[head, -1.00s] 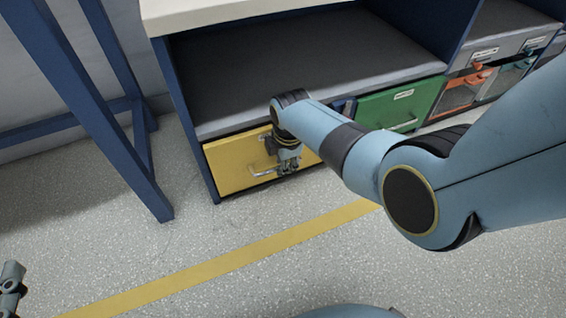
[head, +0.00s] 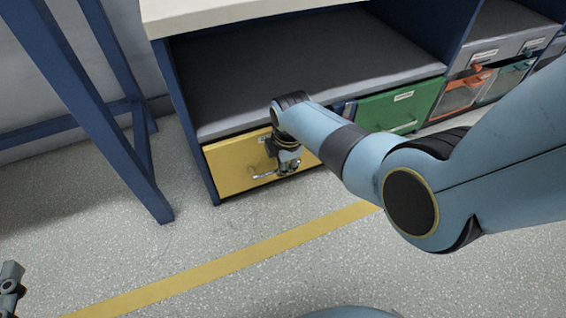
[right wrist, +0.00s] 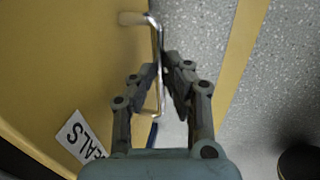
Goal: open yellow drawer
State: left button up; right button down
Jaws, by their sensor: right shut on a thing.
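The yellow drawer (head: 233,166) is at the lower left of the blue cabinet in the head view; its front looks flush with the cabinet. Its metal bar handle (head: 262,176) runs across the front. My right gripper (head: 288,169) is at this handle. In the right wrist view the drawer front (right wrist: 70,70) fills the left side, and the fingers of my right gripper (right wrist: 168,75) are closed around the handle (right wrist: 154,28). A white label reading "SEALS" (right wrist: 82,139) shows beside them. My left gripper (head: 11,281) is only partly in view at the lower left edge, away from the drawer.
A green drawer (head: 385,111) is right of the yellow one, with an orange-handled bin (head: 462,91) beyond. A blue table leg (head: 100,130) stands left of the cabinet. The speckled floor in front is clear, crossed by a yellow line (head: 220,263).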

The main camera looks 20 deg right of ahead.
pick_arm(q)
jog(key=s+f+g+p, duration=0.2)
jog(key=s+f+g, duration=0.2)
jog(key=s+f, duration=0.35)
notch_tip(320, 180, up, 9)
jog(key=a+n+g+y+p, duration=0.1)
jog(key=g+p, duration=0.6)
jog(key=g, duration=0.2)
jog(key=s+a+f+g+y+p, duration=0.1)
jog(key=s+a+f+p, duration=0.1)
jog(key=s+f+p, duration=0.2)
notch_tip(320, 180, down, 3)
jog(key=shift+a+r+g, duration=0.1)
jog(key=shift+a+g, duration=0.2)
jog(key=shift+g, duration=0.1)
pick_arm(e)
jog(key=s, duration=2.4)
jog(key=shift+d, duration=0.4)
jog(key=shift+s, duration=0.1)
jog(key=c, duration=1.6)
grip_release()
jog(key=shift+c, duration=0.2)
